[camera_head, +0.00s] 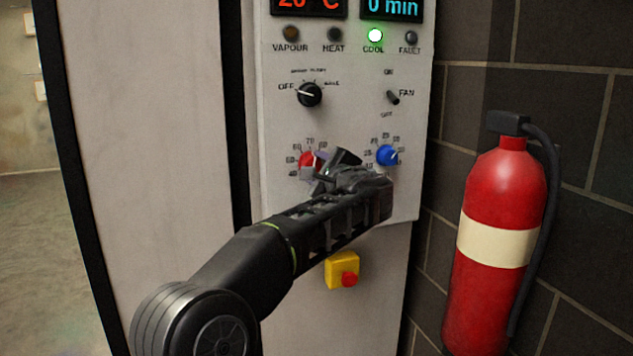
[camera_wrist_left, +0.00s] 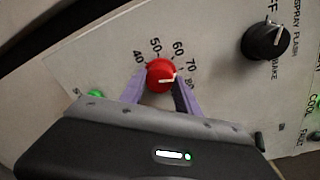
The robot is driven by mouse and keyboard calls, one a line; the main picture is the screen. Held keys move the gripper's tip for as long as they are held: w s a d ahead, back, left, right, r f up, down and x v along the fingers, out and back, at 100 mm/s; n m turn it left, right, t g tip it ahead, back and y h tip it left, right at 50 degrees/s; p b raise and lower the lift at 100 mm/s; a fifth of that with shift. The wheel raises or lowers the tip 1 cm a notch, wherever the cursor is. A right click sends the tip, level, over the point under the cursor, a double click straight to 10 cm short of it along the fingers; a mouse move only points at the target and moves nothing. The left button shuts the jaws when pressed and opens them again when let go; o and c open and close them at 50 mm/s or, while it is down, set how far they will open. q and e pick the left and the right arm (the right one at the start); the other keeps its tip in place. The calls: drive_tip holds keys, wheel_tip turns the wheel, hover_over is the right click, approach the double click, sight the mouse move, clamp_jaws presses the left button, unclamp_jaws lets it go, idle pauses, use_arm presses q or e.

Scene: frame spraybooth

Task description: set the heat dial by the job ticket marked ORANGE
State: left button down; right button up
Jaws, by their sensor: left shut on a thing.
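The red dial (camera_head: 306,161) is low on the left of the control panel, partly hidden by my left gripper (camera_head: 322,172) in the head view. In the left wrist view the red dial (camera_wrist_left: 160,76) sits between the purple fingers of my left gripper (camera_wrist_left: 161,82), which is shut on it. Its white pointer line points toward the 80 end of a scale from 40 to 80. Any name label of the dial is hidden. No job ticket shows in either view. My right gripper is not in view.
A blue dial (camera_head: 386,155) sits right of the red one. Above are a black selector knob (camera_head: 310,94), a fan switch (camera_head: 393,97) and a lit green COOL lamp (camera_head: 375,36). A yellow box with red button (camera_head: 343,271) is below. A fire extinguisher (camera_head: 497,240) stands right.

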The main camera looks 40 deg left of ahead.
use_arm(q)
drive_tip(key=shift+n+b, duration=0.95)
drive_tip(key=shift+n, duration=0.25)
drive_tip(key=c, duration=0.9)
unclamp_jaws()
drive_tip(key=v, duration=0.7)
drive_tip(key=shift+s+d+b, duration=0.3)
drive_tip(key=shift+b, duration=0.1)
